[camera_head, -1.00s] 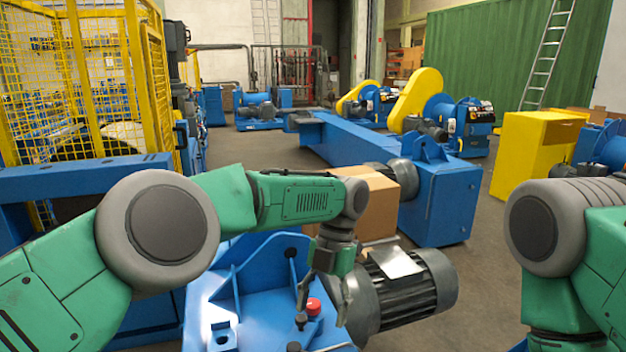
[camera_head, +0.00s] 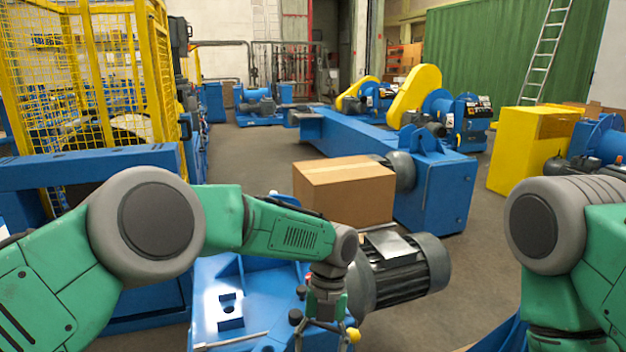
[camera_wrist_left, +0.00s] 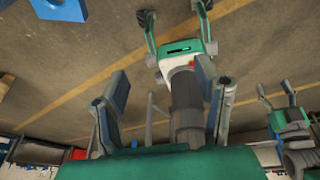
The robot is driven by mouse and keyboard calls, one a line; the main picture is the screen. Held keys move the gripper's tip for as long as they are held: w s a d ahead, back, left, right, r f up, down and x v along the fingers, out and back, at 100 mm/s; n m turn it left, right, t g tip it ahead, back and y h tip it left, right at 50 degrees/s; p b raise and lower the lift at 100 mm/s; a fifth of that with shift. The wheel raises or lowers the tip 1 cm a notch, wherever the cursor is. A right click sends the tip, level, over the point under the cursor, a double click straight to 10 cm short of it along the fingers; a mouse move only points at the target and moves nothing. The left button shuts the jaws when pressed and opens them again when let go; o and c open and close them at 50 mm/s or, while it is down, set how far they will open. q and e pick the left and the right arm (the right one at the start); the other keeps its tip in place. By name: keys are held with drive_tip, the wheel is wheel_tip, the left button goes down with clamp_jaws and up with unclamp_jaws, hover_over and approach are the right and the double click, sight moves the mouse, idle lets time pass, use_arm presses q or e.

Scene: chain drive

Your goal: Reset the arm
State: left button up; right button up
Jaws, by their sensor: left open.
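My left arm (camera_head: 290,232) comes in from the left, its forearm slanting down to the right. My left gripper (camera_head: 322,340) points down in front of the blue machine base and motor, at the bottom edge. Its fingers are apart and I see nothing between them. In the left wrist view the two fingers of the left gripper (camera_wrist_left: 162,80) stand wide apart, with floor and green-grey parts beyond. My right arm (camera_head: 555,235) shows at the right edge; its gripper is not in the head view.
A blue machine base (camera_head: 250,290) with a grey motor (camera_head: 405,272) lies close by the left gripper. A yellow button (camera_head: 353,335) is beside the fingers. A cardboard box (camera_head: 345,192) is behind. A yellow fence (camera_head: 85,80) stands left. Floor is clear at centre right (camera_head: 470,275).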

use_arm(q)
drive_tip(key=s+a+f+n+h+b, duration=0.1)
drive_tip(key=s+a+f+n, duration=0.35)
drive_tip(key=f, duration=0.25)
drive_tip(key=s+a+f+n+t+h+b, duration=0.1)
drive_tip(key=s+a+f+n+b, duration=0.15)
drive_tip(key=s+f+n, duration=0.35)
drive_tip(key=s+a+f+n+h, duration=0.1)
drive_tip(key=s+a+f+n, duration=0.25)
drive_tip(key=f+n, duration=0.35)
drive_tip(key=s+a+f+n+t+y+b, duration=0.1)
drive_tip(key=s+a+f+n+t+b, duration=0.1)
drive_tip(key=s+a+n, duration=1.5)
drive_tip(key=shift+s+a+n+t+y+b, duration=0.15)
drive_tip(key=shift+a+n+t+y+b, duration=0.3)
drive_tip(key=shift+a+n+b, duration=0.55)
drive_tip(key=shift+a+f, duration=0.1)
